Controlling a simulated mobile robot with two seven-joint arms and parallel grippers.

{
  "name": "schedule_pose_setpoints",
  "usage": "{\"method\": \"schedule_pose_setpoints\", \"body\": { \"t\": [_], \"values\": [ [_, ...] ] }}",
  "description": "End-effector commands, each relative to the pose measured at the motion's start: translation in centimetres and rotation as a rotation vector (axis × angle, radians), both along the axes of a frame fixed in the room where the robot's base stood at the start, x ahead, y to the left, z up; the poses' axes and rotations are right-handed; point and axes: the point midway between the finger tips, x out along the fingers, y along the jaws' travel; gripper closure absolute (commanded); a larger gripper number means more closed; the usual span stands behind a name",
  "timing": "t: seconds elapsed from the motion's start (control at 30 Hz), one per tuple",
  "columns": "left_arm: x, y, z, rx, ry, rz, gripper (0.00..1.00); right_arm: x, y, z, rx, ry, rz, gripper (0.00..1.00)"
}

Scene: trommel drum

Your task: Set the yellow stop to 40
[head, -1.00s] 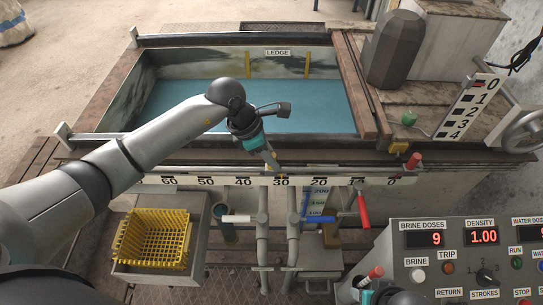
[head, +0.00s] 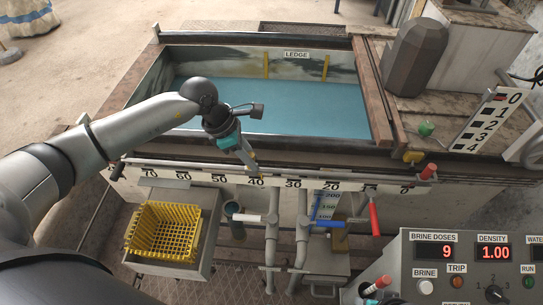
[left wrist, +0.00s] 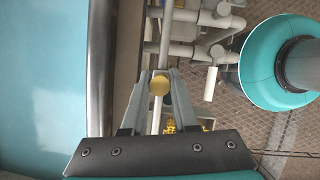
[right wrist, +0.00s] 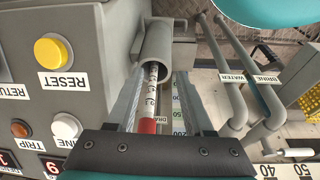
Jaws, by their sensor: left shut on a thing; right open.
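The yellow stop (left wrist: 160,84) shows as a round yellow knob on the pale rail in the left wrist view, between my left fingers. My left gripper (head: 250,166) is shut on it, with its tips just above the numbered scale (head: 313,185), close to the 40 mark. In the head view the fingers mostly hide the stop, so its exact reading cannot be told. My right gripper (right wrist: 160,95) is open, with its fingers either side of a red and white marked rod (right wrist: 148,125) that stands in a grey tube.
The water tank (head: 270,105) lies behind the rail. A yellow basket (head: 165,232) stands lower left. A control panel (head: 455,270) is lower right.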

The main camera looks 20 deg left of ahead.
Motion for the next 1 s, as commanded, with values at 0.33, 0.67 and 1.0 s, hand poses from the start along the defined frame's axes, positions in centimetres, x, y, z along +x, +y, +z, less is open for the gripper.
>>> {"method": "schedule_pose_setpoints", "body": {
  "t": [0.33,0.67,1.0],
  "values": [
    [-0.45,1.65,0.00,0.002,-0.002,0.000,1.00,0.06,0.08,0.00,0.001,-0.001,0.001,0.48],
    [-0.43,1.56,0.01,0.001,-0.001,-0.001,0.51,-0.05,0.12,0.05,0.001,0.002,0.001,0.48],
    [-0.44,1.54,0.08,0.001,-0.001,-0.001,0.43,-0.19,0.15,0.07,0.002,0.004,0.001,0.48]
  ]
}}
